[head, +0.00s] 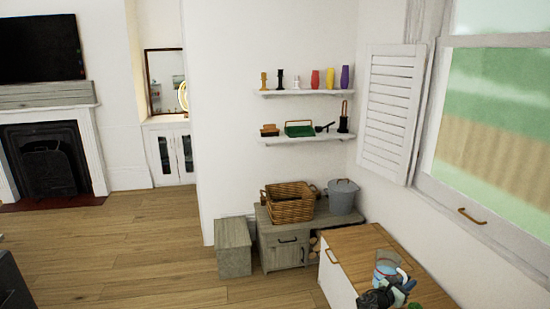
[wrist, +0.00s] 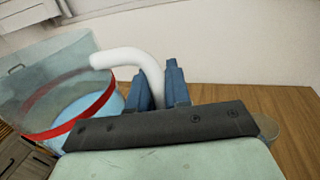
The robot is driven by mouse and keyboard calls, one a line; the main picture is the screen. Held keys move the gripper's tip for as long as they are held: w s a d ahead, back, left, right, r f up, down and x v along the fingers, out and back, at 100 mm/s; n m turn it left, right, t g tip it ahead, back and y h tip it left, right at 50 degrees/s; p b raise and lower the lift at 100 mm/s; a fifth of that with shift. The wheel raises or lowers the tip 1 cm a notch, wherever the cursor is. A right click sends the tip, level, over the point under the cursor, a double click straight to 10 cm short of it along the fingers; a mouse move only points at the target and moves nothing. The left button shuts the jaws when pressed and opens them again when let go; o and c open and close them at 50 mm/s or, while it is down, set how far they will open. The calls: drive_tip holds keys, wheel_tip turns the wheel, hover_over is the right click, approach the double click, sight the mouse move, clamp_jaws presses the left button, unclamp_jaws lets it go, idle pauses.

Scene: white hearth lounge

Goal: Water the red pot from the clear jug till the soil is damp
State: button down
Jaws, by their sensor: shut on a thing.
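The clear jug (head: 385,262) shows at the lower right in the head view, over the wood-topped cabinet. In the wrist view the clear jug (wrist: 62,92) is at the left, with a red band, blue water inside and a curved white handle (wrist: 125,58). My gripper (wrist: 160,82) is shut on that handle, its blue fingers on either side. In the head view my gripper (head: 397,284) partly covers the jug. I cannot tell whether the jug touches the cabinet top. No red pot or soil can be made out for certain.
The cabinet top (head: 357,243) is bare at its far end. A grey container (wrist: 269,127) is partly hidden in the wrist view. A wicker basket (head: 288,200) and a metal bucket (head: 342,196) stand on a low cabinet. Wall shelves (head: 306,92) hold small vases, one red. The window (head: 490,130) is at right.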

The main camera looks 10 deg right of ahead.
drive_tip(key=n+t, duration=0.1)
approach(382, 270)
drive_tip(key=shift+y, duration=0.3)
drive_tip(key=x, duration=0.5)
drive_tip(key=shift+s+d+r, duration=0.1)
drive_tip(key=shift+d+r, duration=0.05)
drive_tip(key=shift+d, duration=0.05)
drive_tip(key=s+a+r+n+t+y, duration=0.1)
drive_tip(key=a+r+t, duration=0.1)
drive_tip(key=a, duration=1.5)
drive_tip(key=s+a+r+n+t+y, duration=0.1)
drive_tip(key=a+r+n+t, duration=0.1)
drive_tip(key=a, duration=1.5)
drive_tip(key=shift+s+r+t+y, duration=0.3)
drive_tip(key=shift+r+t, duration=0.2)
drive_tip(key=shift+r, duration=0.45)
drive_tip(key=shift+w, duration=0.1)
